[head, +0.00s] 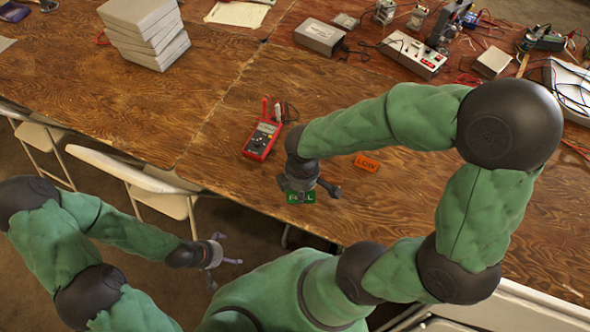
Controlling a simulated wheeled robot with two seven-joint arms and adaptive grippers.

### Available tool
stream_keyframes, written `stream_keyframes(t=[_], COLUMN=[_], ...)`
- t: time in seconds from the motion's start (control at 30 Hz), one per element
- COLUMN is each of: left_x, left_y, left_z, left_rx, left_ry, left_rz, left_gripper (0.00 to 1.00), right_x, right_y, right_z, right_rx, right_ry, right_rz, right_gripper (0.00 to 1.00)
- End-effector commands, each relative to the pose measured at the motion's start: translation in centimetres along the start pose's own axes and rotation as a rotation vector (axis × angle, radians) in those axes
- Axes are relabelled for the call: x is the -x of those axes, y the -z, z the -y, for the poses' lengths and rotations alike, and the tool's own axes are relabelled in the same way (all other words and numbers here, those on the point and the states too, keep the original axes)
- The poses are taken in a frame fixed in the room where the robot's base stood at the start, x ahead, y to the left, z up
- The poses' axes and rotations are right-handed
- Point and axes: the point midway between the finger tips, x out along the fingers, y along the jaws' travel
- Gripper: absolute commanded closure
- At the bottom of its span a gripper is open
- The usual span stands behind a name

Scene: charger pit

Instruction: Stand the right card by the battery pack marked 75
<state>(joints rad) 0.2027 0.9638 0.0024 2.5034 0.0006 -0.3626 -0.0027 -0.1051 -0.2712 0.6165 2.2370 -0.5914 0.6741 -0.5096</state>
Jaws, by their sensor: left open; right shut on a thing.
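A green card (293,197) with white letters, partly covered, is in my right gripper (308,190), near the table's front edge. The gripper is shut on it, pointing down; I cannot tell whether the card touches the table. An orange card (367,162) reading LOW is to its right, behind my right forearm. A red meter (262,138) with a dark dial and a display lies behind and left of the green card; its reading is too small to make out. My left gripper (224,270) is open and empty, in front of the table edge. I can read no 75 anywhere.
A stack of pale grey blocks (147,30) stands at the back left of the wooden table (110,105). Boxes, a power supply (412,54) and cables crowd the back right. Folding chairs (130,172) stand at the front left. The table left of the meter is clear.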

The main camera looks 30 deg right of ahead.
Motion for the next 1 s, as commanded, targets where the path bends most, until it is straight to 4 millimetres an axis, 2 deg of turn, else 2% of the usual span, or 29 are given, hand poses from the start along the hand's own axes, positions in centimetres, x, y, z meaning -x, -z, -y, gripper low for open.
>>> stream_keyframes(t=[0.37, 0.5, 0.7, 0.87, 1.0], left_x=[-2.4, -3.5, -4.2, -4.4, -5.1], left_y=[0.1, 0.1, 0.2, 0.2, 0.2], left_z=[0.8, 1.2, 1.5, 1.6, 1.8], left_rx=[0.0, 0.0, 0.0, 0.0, 0.0], left_ry=[0.0, 0.0, 0.0, 0.0, 0.0], left_rz=[0.0, 0.0, 0.0, 0.0, 0.0], left_gripper=[0.0, 0.0, 0.0, 0.0, 0.0], right_x=[-4.0, -6.5, -8.4, -8.9, -10.4], right_y=[-0.7, -0.8, -0.9, -1.0, -1.0], right_z=[-7.9, -9.7, -11.5, -12.0, -12.7], right_rx=[-0.006, -0.004, -0.001, -0.002, -0.001], right_ry=[0.001, 0.003, 0.001, 0.0, 0.0], right_rz=[0.001, 0.0, 0.0, 0.0, 0.0], right_gripper=[0.7, 0.7, 0.7, 0.7, 0.7])
